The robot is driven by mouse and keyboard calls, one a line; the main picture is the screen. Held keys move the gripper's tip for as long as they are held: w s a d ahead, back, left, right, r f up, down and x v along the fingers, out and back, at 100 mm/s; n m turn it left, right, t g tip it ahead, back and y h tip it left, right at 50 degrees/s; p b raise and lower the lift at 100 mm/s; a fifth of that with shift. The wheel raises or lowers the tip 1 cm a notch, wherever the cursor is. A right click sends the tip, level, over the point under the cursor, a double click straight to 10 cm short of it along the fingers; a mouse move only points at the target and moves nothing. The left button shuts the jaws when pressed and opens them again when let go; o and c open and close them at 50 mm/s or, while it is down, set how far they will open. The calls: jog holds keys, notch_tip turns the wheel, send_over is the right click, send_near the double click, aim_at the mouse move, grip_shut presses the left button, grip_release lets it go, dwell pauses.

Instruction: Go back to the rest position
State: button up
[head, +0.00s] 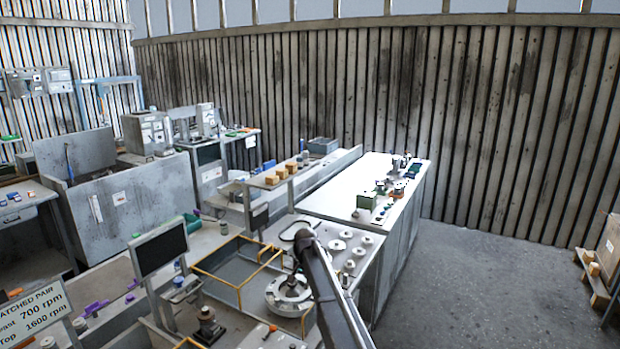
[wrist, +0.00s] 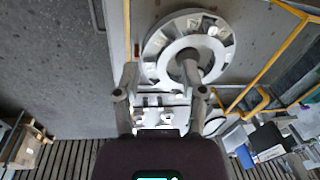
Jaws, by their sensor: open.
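My gripper (wrist: 160,75) shows in the wrist view with its two fingers spread apart and nothing between them. Beyond the fingers is a round grey-white ring-shaped part (wrist: 157,42) with a slotted rim. One fingertip overlaps its centre in the picture; I cannot tell whether they touch. In the head view the same kind of ring part (head: 289,306) lies on the bench, left of my dark arm. My gripper cannot be made out there.
A yellow-edged tray (head: 240,264) lies left of the ring. A monitor (head: 160,247) stands farther left. Several white round parts (head: 338,245) sit on the bench behind my arm. A long white table (head: 345,190) stands beyond.

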jog(key=s+d+f+n+b, duration=0.1)
jog(key=s+d, duration=0.5)
jog(key=s, duration=0.6)
jog(key=s+d+f+n+b, duration=0.1)
jog(key=s+d+f+b, duration=0.3)
jog(key=s+d, duration=0.3)
jog(key=s+d+f+n+h+b, duration=0.1)
jog(key=s+d, duration=0.6)
jog(key=s, duration=1)
notch_tip(320, 180, down, 2)
jog(key=shift+d+f+n+g+b, duration=0.15)
jog(key=shift+n+g+b, duration=0.25)
jog(key=shift+b, duration=0.3)
jog(key=shift+s, duration=0.1)
